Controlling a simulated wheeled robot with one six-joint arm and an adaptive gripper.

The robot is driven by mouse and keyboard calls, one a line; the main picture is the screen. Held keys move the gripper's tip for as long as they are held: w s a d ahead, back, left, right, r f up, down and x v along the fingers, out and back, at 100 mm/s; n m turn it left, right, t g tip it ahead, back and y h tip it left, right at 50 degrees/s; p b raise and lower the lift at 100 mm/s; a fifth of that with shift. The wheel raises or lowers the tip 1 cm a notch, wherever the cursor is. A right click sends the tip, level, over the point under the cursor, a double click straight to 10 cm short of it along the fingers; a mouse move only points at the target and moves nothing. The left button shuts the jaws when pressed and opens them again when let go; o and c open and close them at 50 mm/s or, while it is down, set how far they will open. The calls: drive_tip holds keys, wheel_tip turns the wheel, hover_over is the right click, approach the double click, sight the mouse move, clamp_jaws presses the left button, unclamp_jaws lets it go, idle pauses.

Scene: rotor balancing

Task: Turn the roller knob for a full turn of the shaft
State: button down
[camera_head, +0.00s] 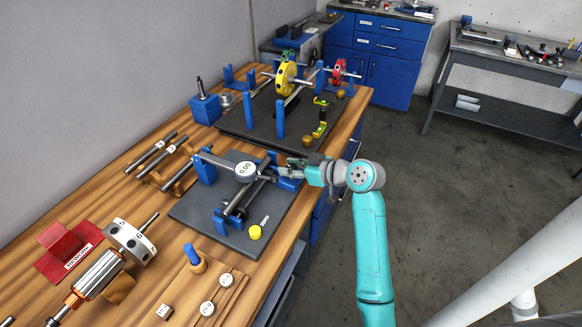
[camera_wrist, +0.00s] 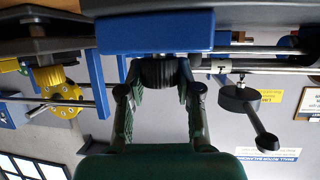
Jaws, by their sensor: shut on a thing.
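My gripper (camera_wrist: 160,78) is shut on the dark ribbed roller knob (camera_wrist: 157,71), one finger on either side of it. The knob sits against a blue block (camera_wrist: 230,34) in the wrist view. In the head view my gripper (camera_head: 287,172) reaches in from the right at the roller stand's right side, and the knob is hidden there. The stand's dark base plate (camera_head: 195,212) carries blue supports, a shaft on rollers (camera_head: 243,200) and a round white dial gauge (camera_head: 245,169) reading about 0.00.
Behind stands another plate with a yellow rotor (camera_head: 286,77) and a red rotor (camera_head: 338,72). A large metal rotor (camera_head: 105,270) and loose shafts (camera_head: 152,153) lie on the wooden bench at left. The floor at right is clear.

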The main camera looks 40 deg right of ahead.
drive_tip(key=m+h, duration=0.2)
drive_tip(key=shift+a+h, duration=0.1)
drive_tip(key=shift+h, duration=0.2)
drive_tip(key=shift+m+h, duration=1.1)
drive_tip(key=c, duration=0.8)
unclamp_jaws()
drive_tip(key=shift+o, duration=0.2)
drive_tip(key=shift+s, duration=0.1)
drive_tip(key=v, duration=1.1)
drive_tip(key=shift+s, duration=0.4)
drive_tip(key=shift+r, duration=0.15)
